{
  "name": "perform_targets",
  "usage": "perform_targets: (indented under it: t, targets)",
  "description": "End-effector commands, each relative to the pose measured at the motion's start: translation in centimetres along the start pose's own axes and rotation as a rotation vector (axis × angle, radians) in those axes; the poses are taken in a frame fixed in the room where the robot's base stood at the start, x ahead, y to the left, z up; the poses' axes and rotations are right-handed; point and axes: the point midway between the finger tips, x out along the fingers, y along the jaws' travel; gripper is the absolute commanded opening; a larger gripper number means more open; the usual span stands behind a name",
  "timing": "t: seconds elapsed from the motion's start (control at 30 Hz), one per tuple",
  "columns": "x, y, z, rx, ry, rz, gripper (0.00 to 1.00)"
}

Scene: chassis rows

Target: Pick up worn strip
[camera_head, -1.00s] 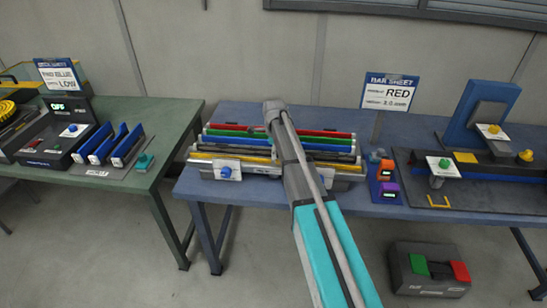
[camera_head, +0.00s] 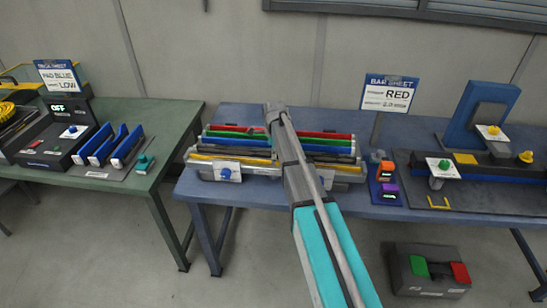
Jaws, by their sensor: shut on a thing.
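A rack (camera_head: 205,171) on the blue table holds several long strips lying side by side. I cannot tell from this view which strip is worn. My arm reaches from the bottom of the picture up over the middle of the rack, and its far end is above the back strips. My gripper is hidden behind the arm, so its jaws and anything between them do not show. The arm also covers the middle of the strips.
A sign (camera_head: 389,93) reading RED stands behind the rack. Right of the rack are an orange-and-purple button unit (camera_head: 386,180) and a blue press-like fixture (camera_head: 470,105). A green table (camera_head: 165,130) with blue holders stands left, across a gap. A grey box (camera_head: 430,285) is on the floor.

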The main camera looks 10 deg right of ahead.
Motion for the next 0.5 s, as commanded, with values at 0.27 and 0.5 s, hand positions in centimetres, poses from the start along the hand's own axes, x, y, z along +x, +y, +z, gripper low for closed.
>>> perform_targets:
  t: [0.27, 0.5]
  targets:
    - [-0.09, -0.11, 0.02, 0.0, 0.0, -0.002, 0.0]
    - [-0.79, -0.15, 0.04, 0.0, 0.0, -0.003, 0.0]
